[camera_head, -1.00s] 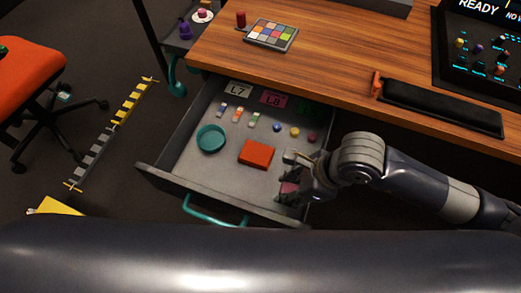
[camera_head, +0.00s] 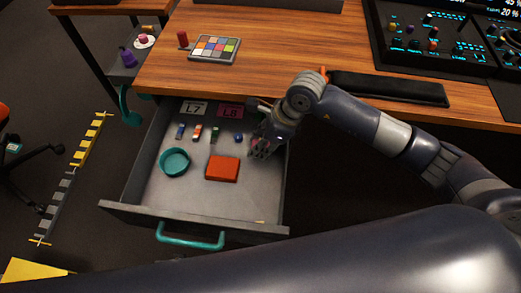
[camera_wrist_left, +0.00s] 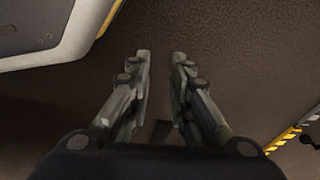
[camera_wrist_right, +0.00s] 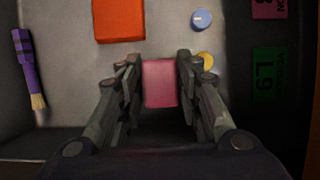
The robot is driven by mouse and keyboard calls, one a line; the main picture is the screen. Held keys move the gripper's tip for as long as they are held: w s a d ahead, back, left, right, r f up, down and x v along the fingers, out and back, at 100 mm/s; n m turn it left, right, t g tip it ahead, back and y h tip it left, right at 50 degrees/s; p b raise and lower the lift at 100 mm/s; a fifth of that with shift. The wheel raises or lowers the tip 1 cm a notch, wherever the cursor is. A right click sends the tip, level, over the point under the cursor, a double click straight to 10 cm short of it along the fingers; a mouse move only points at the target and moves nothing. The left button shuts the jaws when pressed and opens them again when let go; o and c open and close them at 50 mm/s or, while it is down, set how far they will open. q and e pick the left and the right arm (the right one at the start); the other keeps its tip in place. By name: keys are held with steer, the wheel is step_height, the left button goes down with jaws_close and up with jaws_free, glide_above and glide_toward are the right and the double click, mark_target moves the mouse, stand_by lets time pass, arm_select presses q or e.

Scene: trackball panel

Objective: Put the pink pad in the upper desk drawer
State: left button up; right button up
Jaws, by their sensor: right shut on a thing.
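The pink pad (camera_wrist_right: 160,83) is a small block between the fingertips of my right gripper (camera_wrist_right: 158,72), which is shut on it. In the head view my right gripper (camera_head: 262,147) is over the right side of the open desk drawer (camera_head: 190,213), toward the back. It mostly hides the pad there. I cannot tell whether the pad touches the drawer floor. My left gripper (camera_wrist_left: 162,58) is open and empty over dark floor in the left wrist view, and is not seen in the head view.
The drawer holds an orange-red block (camera_head: 222,168), a teal round dish (camera_head: 174,162), several small items and label cards (camera_head: 194,108). The desk top (camera_head: 270,40) overhangs its back. A colour chart (camera_head: 214,48) and a black wrist rest (camera_head: 390,88) lie on the desk.

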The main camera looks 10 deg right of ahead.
steer(key=shift+f, duration=0.45)
step_height(320, 180, down, 2)
steer(key=shift+s+f, duration=0.1)
steer(key=shift+f, duration=0.3)
steer(key=o, duration=0.7)
steer(key=shift+c, duration=0.2)
arm_select(q)
steer(key=shift+w+r, duration=0.4)
steer(key=shift+r, duration=0.35)
arm_select(e)
steer(key=o, duration=0.3)
arm_select(q)
steer(key=s+f, duration=0.2)
steer(key=f, duration=0.1)
steer(key=shift+s+a+f+p, duration=0.1)
steer(key=shift+s+f+p, duration=0.1)
steer(key=shift+p, duration=0.2)
arm_select(e)
steer(key=v, duration=1.2)
